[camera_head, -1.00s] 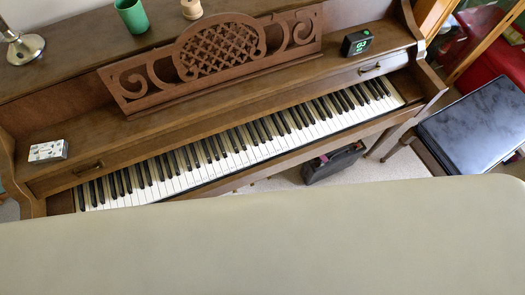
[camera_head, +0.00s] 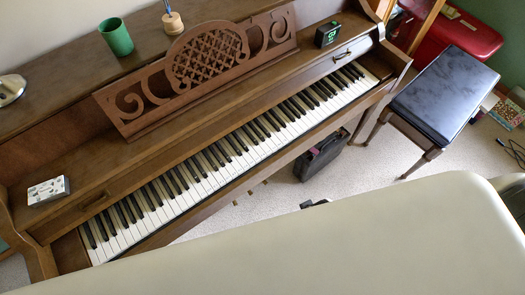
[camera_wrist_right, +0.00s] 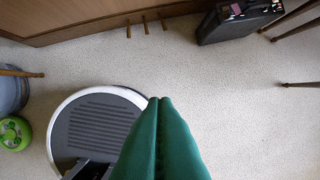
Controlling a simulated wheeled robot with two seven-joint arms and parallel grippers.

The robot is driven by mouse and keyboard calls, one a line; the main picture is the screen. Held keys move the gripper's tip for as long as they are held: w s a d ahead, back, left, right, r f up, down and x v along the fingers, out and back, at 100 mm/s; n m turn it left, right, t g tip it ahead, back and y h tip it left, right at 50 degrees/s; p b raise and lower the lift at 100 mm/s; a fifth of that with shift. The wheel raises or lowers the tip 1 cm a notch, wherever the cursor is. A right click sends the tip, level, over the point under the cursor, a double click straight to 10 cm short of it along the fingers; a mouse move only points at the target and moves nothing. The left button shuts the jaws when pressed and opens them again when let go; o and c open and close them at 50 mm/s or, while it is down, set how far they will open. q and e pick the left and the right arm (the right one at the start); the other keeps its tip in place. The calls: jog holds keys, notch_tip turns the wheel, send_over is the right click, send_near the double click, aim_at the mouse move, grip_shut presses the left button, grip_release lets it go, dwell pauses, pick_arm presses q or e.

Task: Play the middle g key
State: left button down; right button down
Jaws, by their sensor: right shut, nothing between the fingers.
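The upright piano's keyboard (camera_head: 243,157) runs diagonally across the head view, from lower left to upper right. Its white and black keys are uncovered, and nothing touches them. The middle g key lies somewhere in the central stretch, but I cannot single it out. In the right wrist view my right gripper (camera_wrist_right: 160,101) shows as two green fingers, shut together and empty. It is over the carpet in front of the piano's lower panel (camera_wrist_right: 85,15), away from the keys. My left gripper is not in view.
A black case (camera_head: 320,157) stands on the carpet below the keyboard. A dark-topped bench (camera_head: 447,92) stands to the right. A green cup (camera_head: 116,37), a small green-lit device (camera_head: 328,34) and a white box (camera_head: 48,190) sit on the piano. Pedals (camera_wrist_right: 147,24) show low down.

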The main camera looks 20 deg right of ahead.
jog(key=w+a+r+m+t, duration=0.25)
jog(key=w+r, duration=0.35)
jog(key=r, duration=0.6)
notch_tip(320, 180, up, 5)
jog(key=m+t+y, duration=0.3)
jog(key=m+y, duration=0.2)
jog(key=m, duration=1.5)
send_over(268, 151)
jog(key=shift+f+b, duration=0.15)
jog(key=shift+b, duration=0.15)
jog(key=shift+f, duration=0.15)
notch_tip(268, 151, down, 6)
jog(key=b, duration=0.8)
jog(key=shift+f+b, duration=0.2)
jog(key=shift+b, duration=0.15)
jog(key=shift+f+b, duration=0.3)
jog(key=shift+f, duration=0.75)
